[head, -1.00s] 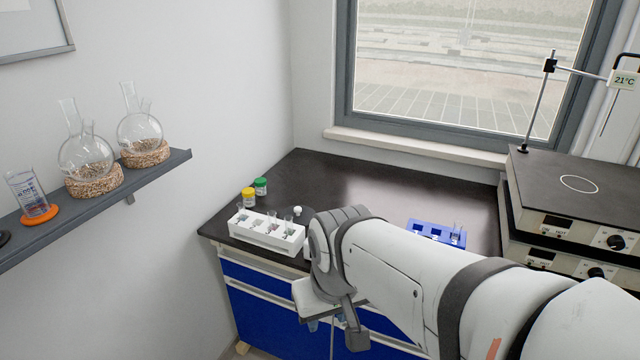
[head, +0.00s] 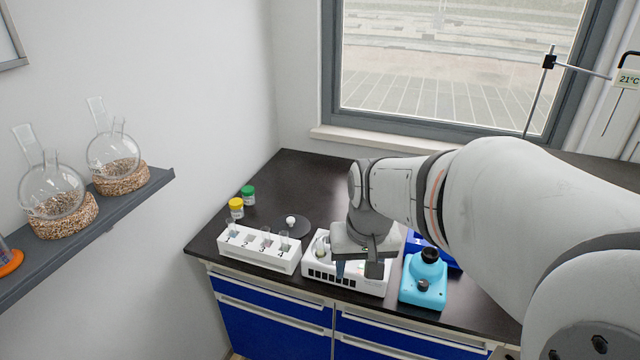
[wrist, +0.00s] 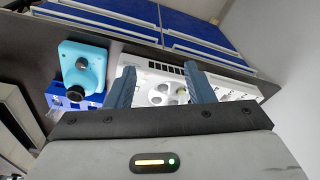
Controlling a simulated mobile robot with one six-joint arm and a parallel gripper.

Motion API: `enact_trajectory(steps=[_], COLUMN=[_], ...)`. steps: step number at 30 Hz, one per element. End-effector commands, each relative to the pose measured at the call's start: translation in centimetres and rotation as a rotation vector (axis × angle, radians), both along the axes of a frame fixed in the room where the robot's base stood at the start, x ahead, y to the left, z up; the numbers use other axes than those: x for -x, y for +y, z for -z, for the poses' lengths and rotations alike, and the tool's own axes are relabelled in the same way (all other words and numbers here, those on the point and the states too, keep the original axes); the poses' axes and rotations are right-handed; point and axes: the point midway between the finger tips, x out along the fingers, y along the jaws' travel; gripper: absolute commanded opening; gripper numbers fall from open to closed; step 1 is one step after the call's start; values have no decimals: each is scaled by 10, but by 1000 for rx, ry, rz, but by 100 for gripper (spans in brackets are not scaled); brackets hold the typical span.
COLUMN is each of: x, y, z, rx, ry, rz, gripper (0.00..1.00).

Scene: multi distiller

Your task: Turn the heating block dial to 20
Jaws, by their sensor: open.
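A white block-shaped device (head: 320,268) with dark slots along its front stands near the bench's front edge. I take it for the heating block. In the wrist view its top (wrist: 158,78) shows round openings and a pale upright part between my fingers. I cannot make out a dial or its setting. My gripper (head: 357,268) is open and points down over the right part of this device, hiding much of it. In the wrist view my gripper (wrist: 160,72) has both fingers apart with nothing held; contact cannot be told.
A turquoise device (head: 424,280) with black knobs stands close on the right, with a blue rack (head: 412,238) behind it. A white numbered tube rack (head: 258,255) stands on the left. Yellow (head: 236,208) and green (head: 248,195) capped jars are behind. The back of the bench is clear.

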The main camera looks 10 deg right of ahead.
Motion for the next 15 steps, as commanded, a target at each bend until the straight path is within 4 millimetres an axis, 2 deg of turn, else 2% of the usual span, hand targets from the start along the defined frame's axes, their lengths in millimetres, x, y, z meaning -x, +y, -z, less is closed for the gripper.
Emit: enact_trajectory(steps=[1,5,9,15], x=[-22,-71,-119,-166], y=[-10,-36,-70,-116], z=[-9,-7,6,38], rx=[-10,-34,-59,-86], ry=[21,53,87,124], rz=[52,188,331,501], gripper=[48,48,48,48])
